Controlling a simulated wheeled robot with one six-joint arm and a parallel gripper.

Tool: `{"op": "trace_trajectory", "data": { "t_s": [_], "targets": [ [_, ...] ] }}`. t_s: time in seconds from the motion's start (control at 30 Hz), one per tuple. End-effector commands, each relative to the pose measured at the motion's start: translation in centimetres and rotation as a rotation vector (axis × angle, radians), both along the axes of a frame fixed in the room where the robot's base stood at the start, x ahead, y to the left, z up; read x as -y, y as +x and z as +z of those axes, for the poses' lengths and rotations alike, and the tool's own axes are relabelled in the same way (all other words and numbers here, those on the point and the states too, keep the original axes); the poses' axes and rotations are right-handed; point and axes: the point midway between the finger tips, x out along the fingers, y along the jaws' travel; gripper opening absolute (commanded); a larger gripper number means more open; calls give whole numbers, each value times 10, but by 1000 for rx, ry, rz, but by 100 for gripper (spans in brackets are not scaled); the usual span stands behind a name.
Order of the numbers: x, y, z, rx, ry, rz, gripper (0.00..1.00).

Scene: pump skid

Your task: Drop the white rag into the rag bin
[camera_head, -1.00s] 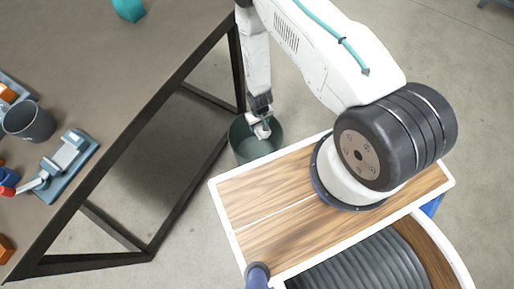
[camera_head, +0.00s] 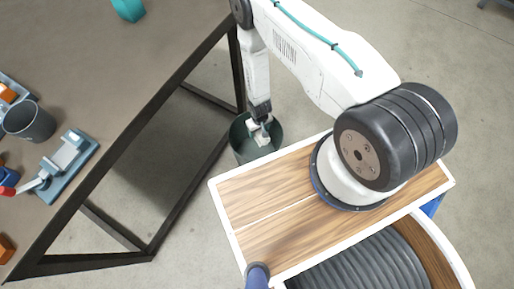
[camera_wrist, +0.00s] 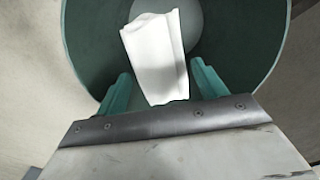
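The white rag (camera_wrist: 155,52) shows in the wrist view between and beyond the two teal fingertips of my gripper (camera_wrist: 162,85). It is tilted, with a gap to the left finger; whether it touches the right finger is unclear. My fingers stand apart. The rag bin (camera_wrist: 84,45) is a round dark green bin, and its wall surrounds the rag and fingers in the wrist view. In the head view the bin (camera_head: 243,153) stands on the floor, with my gripper (camera_head: 262,128) pointing down at its mouth and white material (camera_head: 264,137) below it.
A dark-framed workbench (camera_head: 130,90) stands left of the bin. On it are a grey cup (camera_head: 30,122) and a blue-grey clamp fixture (camera_head: 68,165). My wood-topped base is close to the bin's right. Open floor lies behind the bin.

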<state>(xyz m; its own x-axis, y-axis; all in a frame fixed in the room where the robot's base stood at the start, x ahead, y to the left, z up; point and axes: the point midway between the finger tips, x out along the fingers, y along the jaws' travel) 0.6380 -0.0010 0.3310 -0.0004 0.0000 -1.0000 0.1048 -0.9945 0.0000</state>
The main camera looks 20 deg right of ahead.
Motion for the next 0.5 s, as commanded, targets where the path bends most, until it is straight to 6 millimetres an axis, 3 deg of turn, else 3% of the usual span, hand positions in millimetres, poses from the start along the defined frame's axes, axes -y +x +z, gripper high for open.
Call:
{"op": "trace_trajectory", "data": {
  "t_s": [0.33, 0.5],
  "targets": [
    [0, 0, 2, 0, 0, 0, 82],
    [0, 2, 22, 2, 0, 0, 82]
  ]
}}
